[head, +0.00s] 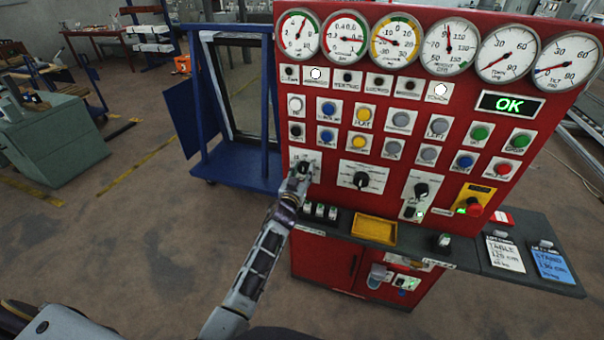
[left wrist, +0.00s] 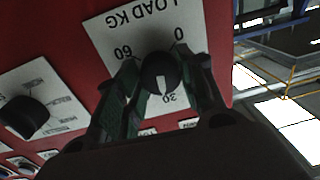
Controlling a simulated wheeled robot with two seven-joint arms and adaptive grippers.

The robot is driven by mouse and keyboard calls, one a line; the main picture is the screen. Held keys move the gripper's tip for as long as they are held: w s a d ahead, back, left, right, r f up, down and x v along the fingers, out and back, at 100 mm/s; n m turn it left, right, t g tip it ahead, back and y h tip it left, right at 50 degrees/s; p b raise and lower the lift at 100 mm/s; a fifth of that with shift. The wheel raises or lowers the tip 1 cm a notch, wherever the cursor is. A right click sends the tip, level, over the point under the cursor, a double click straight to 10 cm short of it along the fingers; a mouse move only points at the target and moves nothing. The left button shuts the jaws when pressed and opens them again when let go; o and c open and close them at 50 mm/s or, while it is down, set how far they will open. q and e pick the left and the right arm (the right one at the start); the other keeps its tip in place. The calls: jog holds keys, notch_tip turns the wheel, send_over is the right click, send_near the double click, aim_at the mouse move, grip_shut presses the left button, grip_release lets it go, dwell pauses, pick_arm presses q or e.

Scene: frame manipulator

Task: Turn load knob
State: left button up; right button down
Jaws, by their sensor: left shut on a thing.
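The load knob (left wrist: 160,75) is a round black knob with a white pointer mark, on a white plate (left wrist: 108,38) lettered LOAD KG with 0, 30 and 60. In the left wrist view, upside down, its pointer is toward the 30. My left gripper (left wrist: 158,88) is shut on the knob, one finger on each side. In the head view my left gripper (head: 297,182) is at the left of the red panel (head: 330,180) and hides most of the knob. My right gripper is not in view.
Another black knob (head: 361,180) is to the right of the load knob; it also shows in the left wrist view (left wrist: 25,115). A switch (head: 421,190) and a red emergency button (head: 474,206) are further right. A yellow tray (head: 374,230) sits on the ledge below. A blue wheeled rack (head: 240,168) stands left.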

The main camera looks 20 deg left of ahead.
pick_arm(q)
jog(key=m+b, duration=0.1)
jog(key=m, duration=0.5)
jog(key=shift+f+b, duration=0.1)
jog(key=shift+b, duration=0.2)
jog(key=m, duration=0.5)
jog(key=shift+h+b, duration=0.4)
jog(key=shift+m, duration=1.4)
jog(key=o, duration=1)
jog(key=shift+s, duration=0.3)
jog(key=shift+s+a, duration=0.1)
jog(key=shift+s, duration=0.75)
jog(key=shift+s+f, duration=0.2)
jog(key=shift+s, duration=4.65)
